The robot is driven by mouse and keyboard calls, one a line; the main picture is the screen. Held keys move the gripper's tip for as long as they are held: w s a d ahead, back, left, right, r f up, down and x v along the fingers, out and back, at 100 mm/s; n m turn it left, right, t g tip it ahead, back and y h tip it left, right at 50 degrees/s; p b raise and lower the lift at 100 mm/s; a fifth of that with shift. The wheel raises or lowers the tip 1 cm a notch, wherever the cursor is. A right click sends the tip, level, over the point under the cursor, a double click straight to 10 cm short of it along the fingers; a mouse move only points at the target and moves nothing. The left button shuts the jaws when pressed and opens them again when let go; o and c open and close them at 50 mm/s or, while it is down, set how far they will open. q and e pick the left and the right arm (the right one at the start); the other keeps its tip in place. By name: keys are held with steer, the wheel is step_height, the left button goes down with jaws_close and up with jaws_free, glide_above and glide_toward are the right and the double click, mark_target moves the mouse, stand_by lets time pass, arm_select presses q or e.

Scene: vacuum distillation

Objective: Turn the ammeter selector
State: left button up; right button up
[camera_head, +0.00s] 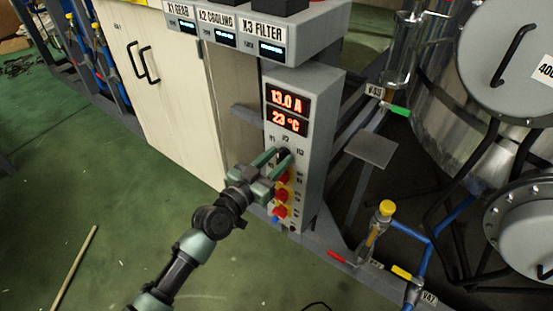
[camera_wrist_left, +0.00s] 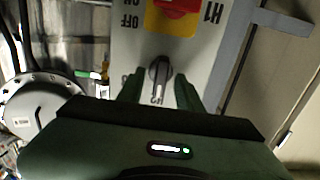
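The ammeter selector is a small black knob on the front of a grey control box (camera_head: 309,120). In the left wrist view the selector (camera_wrist_left: 160,76) stands out from the grey panel, with its pale pointer mark toward my gripper. My left gripper (camera_head: 277,157) reaches the panel below the red displays (camera_head: 288,111), which read 13.0 A and 23 °C. In the left wrist view my left gripper's fingers (camera_wrist_left: 159,92) are open, one on each side of the selector, with a gap to it on both sides. In the head view the fingers partly hide the selector. My right gripper is in neither view.
Red rotary switches (camera_head: 281,211) sit lower on the box; one on a yellow plate (camera_wrist_left: 181,12) shows close in the wrist view. A cream cabinet (camera_head: 165,90) stands left of the box. Pipes, valves and a steel tank (camera_head: 430,110) are at right.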

arm_select(q)
jaws_close()
steer(key=shift+n, duration=1.5)
steer(key=n, duration=0.2)
steer(key=shift+a+f+n, duration=0.1)
steer(key=shift+n, duration=0.2)
steer(key=n, duration=0.3)
steer(key=shift+n, duration=0.4)
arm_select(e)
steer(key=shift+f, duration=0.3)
arm_select(q)
steer(key=shift+f+n, duration=0.1)
steer(key=shift+n, duration=0.3)
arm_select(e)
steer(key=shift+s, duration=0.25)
